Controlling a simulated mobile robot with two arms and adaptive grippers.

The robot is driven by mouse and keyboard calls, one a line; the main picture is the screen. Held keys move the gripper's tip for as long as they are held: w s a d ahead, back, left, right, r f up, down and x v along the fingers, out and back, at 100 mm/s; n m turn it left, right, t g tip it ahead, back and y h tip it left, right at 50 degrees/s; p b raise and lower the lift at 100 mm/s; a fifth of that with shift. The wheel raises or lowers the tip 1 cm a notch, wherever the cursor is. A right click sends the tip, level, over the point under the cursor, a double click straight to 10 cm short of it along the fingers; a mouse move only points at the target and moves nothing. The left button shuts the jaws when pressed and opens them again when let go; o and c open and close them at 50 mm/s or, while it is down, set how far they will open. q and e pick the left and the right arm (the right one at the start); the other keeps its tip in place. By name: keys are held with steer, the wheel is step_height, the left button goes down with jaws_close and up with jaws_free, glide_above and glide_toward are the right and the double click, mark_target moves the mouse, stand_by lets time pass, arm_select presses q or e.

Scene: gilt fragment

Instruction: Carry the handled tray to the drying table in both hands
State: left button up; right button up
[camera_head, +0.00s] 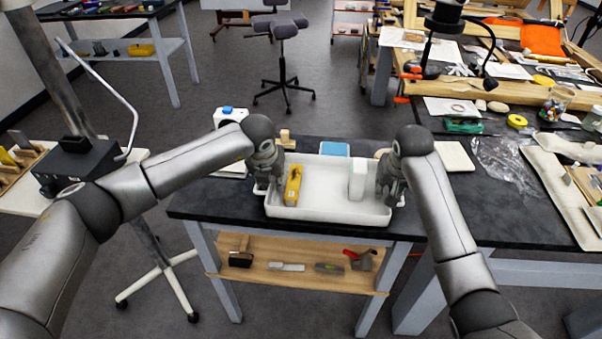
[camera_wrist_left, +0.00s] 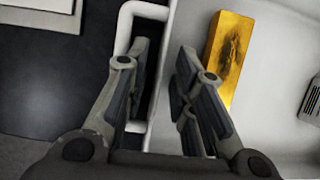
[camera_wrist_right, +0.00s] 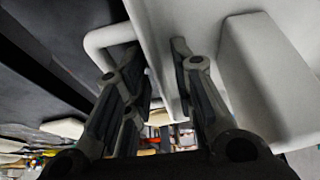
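The white handled tray (camera_head: 325,212) rests on a dark-topped table. It holds a yellow block (camera_head: 293,184) at its left and a white block (camera_head: 357,180) at its right. Which table is the drying table is unclear.
The dark table (camera_head: 210,199) has a wooden lower shelf (camera_head: 300,252) with tools. A blue-topped item (camera_head: 334,149) sits behind the tray. A cluttered bench (camera_head: 470,185) adjoins at right. A stool (camera_head: 284,70) stands on open floor behind; another table (camera_head: 100,12) is far left.

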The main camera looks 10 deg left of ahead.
arm_select(q)
steer(key=v, duration=0.7)
steer(key=shift+s+r, duration=0.15)
steer(key=shift+r, duration=0.15)
arm_select(e)
steer(key=shift+d, duration=0.1)
arm_select(q)
steer(key=shift+r, duration=0.1)
arm_select(e)
steer(key=shift+r, duration=0.1)
steer(key=v, duration=1.1)
steer(key=shift+s+r, duration=0.25)
steer(key=shift+r, duration=0.05)
arm_select(q)
steer(key=shift+s, duration=0.1)
